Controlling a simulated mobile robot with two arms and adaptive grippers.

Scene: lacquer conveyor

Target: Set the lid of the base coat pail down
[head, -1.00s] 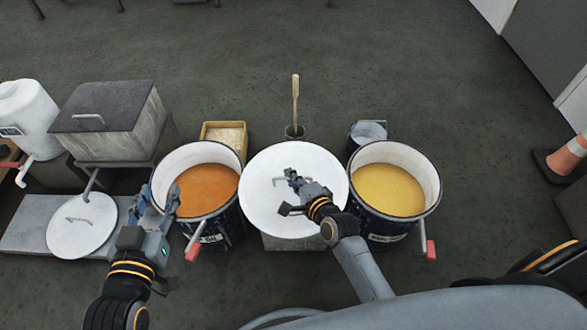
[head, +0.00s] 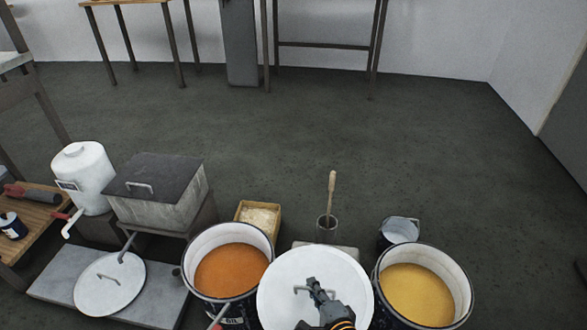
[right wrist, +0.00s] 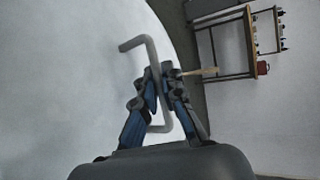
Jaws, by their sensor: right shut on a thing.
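A round white lid (head: 320,272) shows between two open pails in the head view. My right gripper (head: 316,288) is over the lid, shut on its bent metal handle (right wrist: 158,75); the right wrist view shows the fingers (right wrist: 163,95) around the handle. The left pail (head: 228,235) holds orange-brown liquid (head: 232,270). The right pail (head: 459,266) holds yellow liquid (head: 418,293). The labels are too cut off to tell which is the base coat pail. What lies under the lid is hidden. My left gripper is not in view.
Another white lid (head: 108,285) lies on a grey slab (head: 50,284) at the left. Behind the pails stand a wooden box (head: 258,217), a pot with a stick (head: 326,228) and a small bucket (head: 397,230). A grey lidded bin (head: 160,195) and white tank (head: 84,180) stand further left.

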